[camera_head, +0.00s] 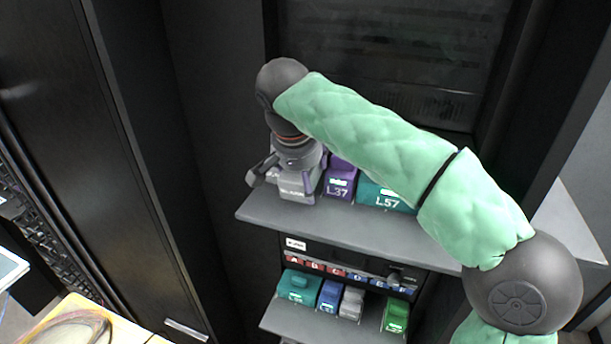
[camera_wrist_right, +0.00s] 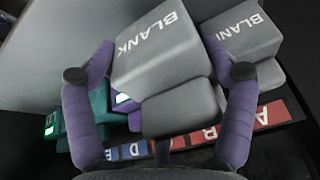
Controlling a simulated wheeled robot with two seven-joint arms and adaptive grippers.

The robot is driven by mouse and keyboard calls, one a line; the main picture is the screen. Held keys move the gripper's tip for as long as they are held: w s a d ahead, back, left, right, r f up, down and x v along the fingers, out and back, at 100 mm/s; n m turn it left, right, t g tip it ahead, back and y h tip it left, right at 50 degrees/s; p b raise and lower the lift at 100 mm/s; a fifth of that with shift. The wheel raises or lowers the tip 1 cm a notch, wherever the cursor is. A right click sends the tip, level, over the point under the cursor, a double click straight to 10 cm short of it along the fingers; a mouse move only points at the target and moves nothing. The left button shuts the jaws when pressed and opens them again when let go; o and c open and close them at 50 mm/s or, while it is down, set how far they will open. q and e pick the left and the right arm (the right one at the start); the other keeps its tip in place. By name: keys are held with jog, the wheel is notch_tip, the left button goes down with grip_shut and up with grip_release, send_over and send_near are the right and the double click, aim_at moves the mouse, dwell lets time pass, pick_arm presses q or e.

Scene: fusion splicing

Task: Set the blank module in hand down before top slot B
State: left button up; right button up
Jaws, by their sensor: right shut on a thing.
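My right gripper (camera_wrist_right: 160,50) is shut on a grey blank module (camera_wrist_right: 155,55), with one purple finger on each side in the right wrist view. In the head view my right gripper (camera_head: 291,165) is over the left part of the top shelf (camera_head: 340,226). A grey module shows beneath it, but I cannot tell whether the held one touches the shelf. A second grey blank module (camera_wrist_right: 245,45) is close beside the held one, at the right of the wrist view. Red slot labels (camera_wrist_right: 262,115) lie below; the held module partly hides the row. My left gripper is not in view.
A purple module L37 (camera_head: 341,182) and a teal module L57 (camera_head: 383,197) stand on the top shelf, close to my right gripper. The lower shelf (camera_head: 325,323) holds teal, blue, grey and green modules under a lettered strip. The top shelf's front strip is bare.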

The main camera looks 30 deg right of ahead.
jog(key=shift+s+f, duration=0.15)
jog(key=shift+s, duration=0.05)
jog(key=shift+s+a, duration=0.2)
jog(key=shift+s, duration=0.3)
jog(key=shift+w+d+f, duration=0.1)
jog(key=shift+w+f, duration=0.1)
jog(key=shift+w, duration=0.2)
jog(key=shift+s+f+b, duration=0.25)
jog(key=shift+f+b, duration=0.05)
jog(key=shift+b, duration=0.2)
jog(key=o, duration=1.5)
jog(key=shift+w, duration=0.15)
jog(key=shift+c, duration=0.2)
jog(key=shift+r, duration=0.2)
jog(key=shift+r+p, duration=0.3)
jog(key=shift+p, duration=0.1)
jog(key=v, duration=1.2)
